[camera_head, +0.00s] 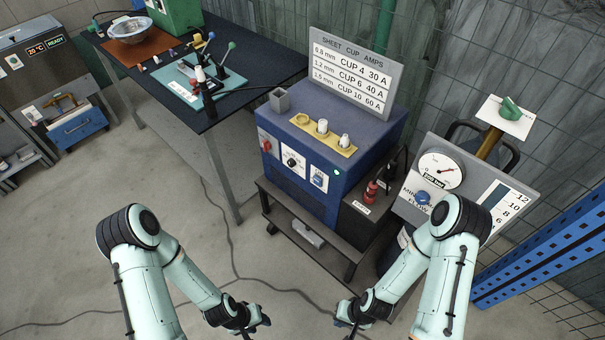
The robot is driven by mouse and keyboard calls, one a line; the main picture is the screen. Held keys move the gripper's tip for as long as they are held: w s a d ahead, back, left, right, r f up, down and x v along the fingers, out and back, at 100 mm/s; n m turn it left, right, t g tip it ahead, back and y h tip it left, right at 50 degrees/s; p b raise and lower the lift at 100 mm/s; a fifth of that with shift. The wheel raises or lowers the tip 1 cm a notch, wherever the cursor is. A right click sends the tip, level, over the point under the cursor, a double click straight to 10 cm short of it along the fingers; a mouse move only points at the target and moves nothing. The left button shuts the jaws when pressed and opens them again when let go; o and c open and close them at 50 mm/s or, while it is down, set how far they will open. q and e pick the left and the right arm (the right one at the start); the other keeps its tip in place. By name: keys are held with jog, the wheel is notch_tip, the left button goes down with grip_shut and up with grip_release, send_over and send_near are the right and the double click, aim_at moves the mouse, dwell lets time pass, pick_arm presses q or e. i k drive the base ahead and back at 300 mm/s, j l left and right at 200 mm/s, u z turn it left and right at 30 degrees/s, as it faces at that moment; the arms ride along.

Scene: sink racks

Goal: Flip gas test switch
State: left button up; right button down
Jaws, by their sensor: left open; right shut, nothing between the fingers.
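A blue welding machine (292,181) stands on a dark cart. Its front has a red switch (266,144), a black dial on a white plate (292,162), and a blue switch on a white plate (319,180). A green light (337,171) glows beside it. The labels are too small to read, so I cannot tell which is the gas test switch. My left gripper (262,323) is open and empty, low in front of the cart. My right gripper (343,322) is shut and empty, right of it. Both are well apart from the panel.
A sign with cup and amp values (356,70) stands on the machine. A gas gauge (439,169) with a flow panel is at right. A dark worktable (250,60) with tools is behind left. A blue rack post (550,240) rises at right. Cables cross the floor.

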aim_at(316, 180)
jog(key=i+j+z, duration=0.2)
jog(key=i+j, duration=0.15)
jog(key=j, duration=0.25)
jog(key=i+j, duration=0.15)
jog(key=j, duration=0.2)
jog(key=i+j+z, duration=0.15)
jog(key=j, duration=0.15)
jog(key=i+j+z, duration=0.1)
jog(key=j, duration=0.25)
